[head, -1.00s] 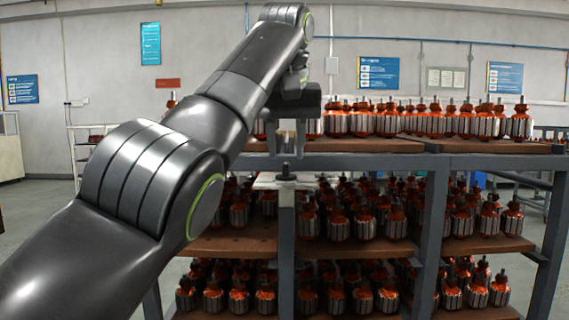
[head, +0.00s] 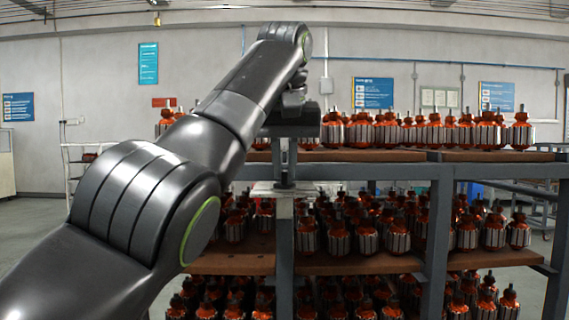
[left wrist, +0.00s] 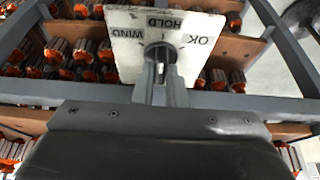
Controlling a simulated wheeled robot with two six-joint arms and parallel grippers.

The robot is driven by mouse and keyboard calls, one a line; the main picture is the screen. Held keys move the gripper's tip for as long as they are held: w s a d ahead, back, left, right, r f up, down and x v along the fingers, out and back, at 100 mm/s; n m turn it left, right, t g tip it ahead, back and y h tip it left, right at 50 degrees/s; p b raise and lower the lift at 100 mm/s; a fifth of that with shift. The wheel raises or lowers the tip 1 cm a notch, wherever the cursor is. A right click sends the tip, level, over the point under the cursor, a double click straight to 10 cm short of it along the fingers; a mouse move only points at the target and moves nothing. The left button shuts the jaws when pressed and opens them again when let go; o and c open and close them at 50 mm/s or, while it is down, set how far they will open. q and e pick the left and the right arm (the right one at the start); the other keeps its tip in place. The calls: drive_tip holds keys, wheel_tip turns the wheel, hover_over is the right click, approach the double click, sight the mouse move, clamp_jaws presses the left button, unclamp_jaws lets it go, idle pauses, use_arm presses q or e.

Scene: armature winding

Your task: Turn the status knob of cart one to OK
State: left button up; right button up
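The status plate (left wrist: 118,65) is white and lettered WIND, HOLD and OK in the left wrist view. It also shows edge-on in the head view (head: 264,190), on a post at the front of the rack. The round dark status knob (left wrist: 159,48) is at its middle, partly hidden by my fingers. My left gripper (left wrist: 161,75) points down at the plate with its two fingers close together around the knob's upright part; it also shows in the head view (head: 284,178). I cannot tell which label the knob points to. My right gripper is out of view.
The grey rack (head: 437,225) has brown shelves full of copper-and-steel armatures (head: 367,235). Several armatures (head: 450,132) stand on the top shelf, behind and right of my left gripper. Open floor (head: 35,225) lies to the left.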

use_arm(q)
clamp_jaws()
drive_tip(key=shift+m, duration=0.3)
drive_tip(key=m+h, duration=0.1)
drive_tip(key=m, duration=0.1)
drive_tip(key=shift+a+m, duration=0.15)
drive_tip(key=shift+m, duration=0.25)
drive_tip(key=m, duration=0.1)
drive_tip(key=m+h, duration=0.1)
drive_tip(key=m, duration=0.1)
drive_tip(key=shift+w+a+m+g+h, duration=0.1)
drive_tip(key=shift+m+g+h, duration=0.2)
drive_tip(key=m+g+h+p, duration=0.1)
drive_tip(key=m, duration=0.2)
drive_tip(key=shift+r, duration=0.1)
drive_tip(key=shift+w+m+p, duration=0.1)
drive_tip(key=shift+m+p, duration=0.3)
drive_tip(key=shift+m, duration=0.5)
drive_tip(key=shift+g, duration=0.3)
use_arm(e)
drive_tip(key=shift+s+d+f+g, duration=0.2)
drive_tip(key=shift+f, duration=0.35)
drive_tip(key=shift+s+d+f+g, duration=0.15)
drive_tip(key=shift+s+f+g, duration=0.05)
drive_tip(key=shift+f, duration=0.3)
